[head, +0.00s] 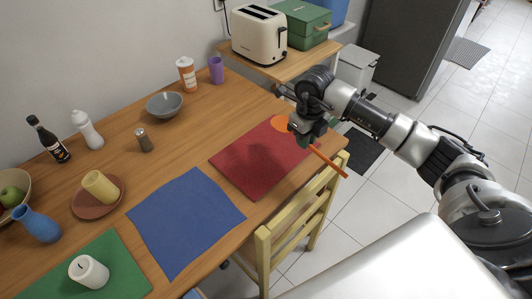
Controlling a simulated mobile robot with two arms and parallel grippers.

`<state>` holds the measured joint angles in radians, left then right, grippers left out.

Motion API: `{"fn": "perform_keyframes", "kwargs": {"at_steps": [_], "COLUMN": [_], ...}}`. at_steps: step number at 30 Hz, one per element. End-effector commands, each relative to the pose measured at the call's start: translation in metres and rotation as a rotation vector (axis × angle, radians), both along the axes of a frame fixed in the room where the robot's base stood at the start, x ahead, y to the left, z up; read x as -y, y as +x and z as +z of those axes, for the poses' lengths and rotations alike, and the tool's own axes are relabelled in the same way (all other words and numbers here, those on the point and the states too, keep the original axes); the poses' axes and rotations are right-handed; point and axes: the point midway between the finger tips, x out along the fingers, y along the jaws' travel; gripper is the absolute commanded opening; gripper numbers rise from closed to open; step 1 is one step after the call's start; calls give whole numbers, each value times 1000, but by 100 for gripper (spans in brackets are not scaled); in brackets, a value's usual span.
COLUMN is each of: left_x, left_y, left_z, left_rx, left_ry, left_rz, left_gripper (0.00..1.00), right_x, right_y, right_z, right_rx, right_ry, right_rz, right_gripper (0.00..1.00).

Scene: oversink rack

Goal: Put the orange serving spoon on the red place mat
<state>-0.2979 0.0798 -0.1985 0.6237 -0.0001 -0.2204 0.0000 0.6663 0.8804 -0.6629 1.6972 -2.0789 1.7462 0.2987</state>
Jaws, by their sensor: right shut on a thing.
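The orange serving spoon (328,162) is in my right gripper (300,128), which is shut on it. Its bowl end shows over the far right part of the red place mat (240,165), and its handle points toward the lower right, past the table edge. My gripper covers the spoon's middle. I cannot tell whether the spoon touches the mat. The red mat lies flat on the wooden table, near its right end, with a dark shadow on it. My left gripper is not in view.
A blue mat (185,220) and a green mat (112,262) with a white candle (89,272) lie left of the red mat. A grey bowl (165,105) and a pepper mill (144,140) stand behind. A yellow chair (300,220) stands against the table's front edge.

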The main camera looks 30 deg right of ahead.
Motion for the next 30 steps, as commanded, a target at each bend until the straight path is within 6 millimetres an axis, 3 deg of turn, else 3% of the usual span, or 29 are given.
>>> {"fn": "perform_keyframes", "kwargs": {"at_steps": [9,15,23,26,30], "left_x": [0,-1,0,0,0], "left_y": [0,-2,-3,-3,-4], "left_z": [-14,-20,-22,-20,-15], "left_rx": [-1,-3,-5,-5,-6], "left_ry": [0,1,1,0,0], "left_rz": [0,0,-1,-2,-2], "left_gripper": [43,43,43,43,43], "right_x": [44,66,79,71,41], "right_y": [20,28,32,34,40], "right_z": [0,1,2,-3,-19], "right_rx": [0,-1,0,-2,-6], "right_ry": [3,3,3,3,5], "right_rz": [-763,-1175,-1434,-1454,-1452], "right_gripper": [0,0,0,0,0]}}
